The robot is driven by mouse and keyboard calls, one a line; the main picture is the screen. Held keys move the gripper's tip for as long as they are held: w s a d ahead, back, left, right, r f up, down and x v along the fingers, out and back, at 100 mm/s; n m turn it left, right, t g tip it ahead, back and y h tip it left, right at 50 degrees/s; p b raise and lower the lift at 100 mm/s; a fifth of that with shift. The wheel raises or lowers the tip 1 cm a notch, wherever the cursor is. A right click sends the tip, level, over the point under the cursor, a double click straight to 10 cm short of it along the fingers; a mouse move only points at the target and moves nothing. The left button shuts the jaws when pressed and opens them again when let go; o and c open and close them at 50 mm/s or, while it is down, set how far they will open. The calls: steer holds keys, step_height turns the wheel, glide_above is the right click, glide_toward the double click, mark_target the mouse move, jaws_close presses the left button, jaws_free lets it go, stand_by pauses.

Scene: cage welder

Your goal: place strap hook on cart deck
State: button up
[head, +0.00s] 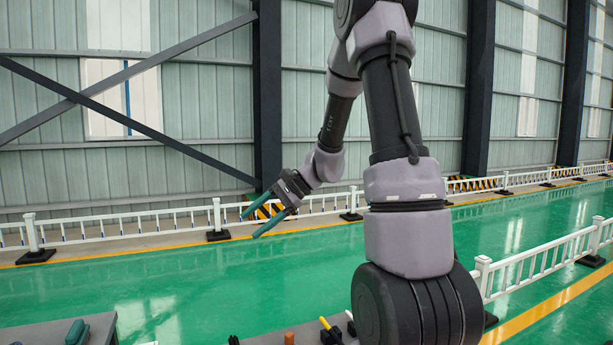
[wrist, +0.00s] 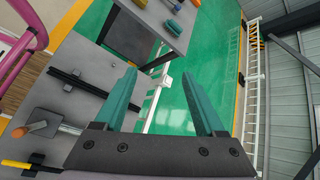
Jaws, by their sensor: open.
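My gripper (head: 251,226) is open and empty, raised above the green floor with its teal fingers pointing down and left. In the wrist view the two fingers of my gripper (wrist: 160,74) stand well apart with nothing between them. I cannot pick out the strap hook for certain among the small parts in view. I cannot tell which of the grey surfaces is the cart deck. One grey tabletop (wrist: 158,17) carries several small parts, among them a teal-blue piece (wrist: 173,27). A dark teal piece (head: 77,332) lies on a grey surface at the lower left in the head view.
A grey bench (wrist: 93,68) holds a black rail (wrist: 78,82), a metal rod and an orange-brown piece (wrist: 44,128). A pink tubular frame (wrist: 30,32) stands beside it. White railings (head: 132,223) run along the wall. The green floor (head: 150,275) is mostly clear.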

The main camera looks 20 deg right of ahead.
steer(key=s+d+r+n+t+h, duration=0.2)
steer(key=s+r+n+h, duration=0.2)
steer(key=s+r, duration=0.3)
steer(key=s+d+r+n+t+h, duration=0.2)
steer(key=s+r, duration=0.5)
steer(key=s, duration=0.5)
steer(key=shift+s+d+n+t+h, duration=0.35)
steer(key=shift+d+n+h, duration=0.35)
steer(key=shift+n+h, duration=0.25)
stand_by(0.6)
